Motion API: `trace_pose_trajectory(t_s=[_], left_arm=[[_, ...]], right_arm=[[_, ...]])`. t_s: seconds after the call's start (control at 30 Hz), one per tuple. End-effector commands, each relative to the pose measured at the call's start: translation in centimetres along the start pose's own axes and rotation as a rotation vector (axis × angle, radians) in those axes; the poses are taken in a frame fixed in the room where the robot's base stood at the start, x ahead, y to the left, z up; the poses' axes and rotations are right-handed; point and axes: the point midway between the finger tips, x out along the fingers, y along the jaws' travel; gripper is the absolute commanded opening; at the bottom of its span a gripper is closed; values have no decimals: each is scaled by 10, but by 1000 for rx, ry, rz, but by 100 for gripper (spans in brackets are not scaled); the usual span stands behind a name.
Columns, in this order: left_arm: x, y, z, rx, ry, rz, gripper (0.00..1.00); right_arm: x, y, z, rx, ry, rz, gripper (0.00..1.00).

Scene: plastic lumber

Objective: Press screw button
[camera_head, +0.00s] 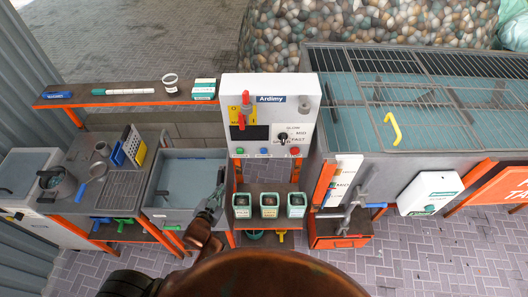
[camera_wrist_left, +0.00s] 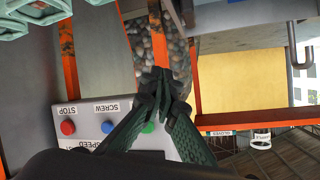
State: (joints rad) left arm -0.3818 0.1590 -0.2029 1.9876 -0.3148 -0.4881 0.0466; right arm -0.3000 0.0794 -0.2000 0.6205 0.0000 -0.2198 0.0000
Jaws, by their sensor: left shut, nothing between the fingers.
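The white control box (camera_head: 270,115) labelled Ardimy stands at centre in the head view, with a row of buttons along its lower front. In the left wrist view the panel is upside down. The blue button (camera_wrist_left: 107,127) sits by the SCREW label (camera_wrist_left: 106,107). The red button (camera_wrist_left: 68,128) sits by the STOP label. A green button (camera_wrist_left: 148,127) is partly behind my fingers. My left gripper (camera_wrist_left: 158,78) is shut and empty, its fingers crossing in front of the panel's right part. In the head view my left gripper (camera_head: 216,192) is below and left of the box.
A grey sink-like basin (camera_head: 185,175) lies left of the box. Several small bins (camera_head: 269,205) stand on a shelf below it. A large grated tank (camera_head: 420,95) is to the right. A shelf (camera_head: 130,97) with small items runs at upper left.

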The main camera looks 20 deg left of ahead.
Motion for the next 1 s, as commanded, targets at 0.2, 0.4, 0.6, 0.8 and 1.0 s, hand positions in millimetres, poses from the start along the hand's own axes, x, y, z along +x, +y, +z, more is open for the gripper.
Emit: trace_pose_trajectory(t_s=[0.2, 0.4, 0.6, 0.8, 1.0], left_arm=[[19, 52, -98, 181, 433, 81, 0], [4, 100, -141, 282, 688, 183, 0], [-6, 118, -152, 310, 772, 226, 0], [-6, 118, -152, 310, 774, 226, 0], [-3, 117, -153, 310, 774, 225, 0]], right_arm=[[-3, 0, 0, 0, 0, -1, 40], [-4, 0, 0, 0, -1, 0, 40], [-5, 0, 0, 0, -1, 0, 40], [-5, 0, 0, 0, -1, 0, 40], [-3, 0, 0, 0, -1, 0, 40]])
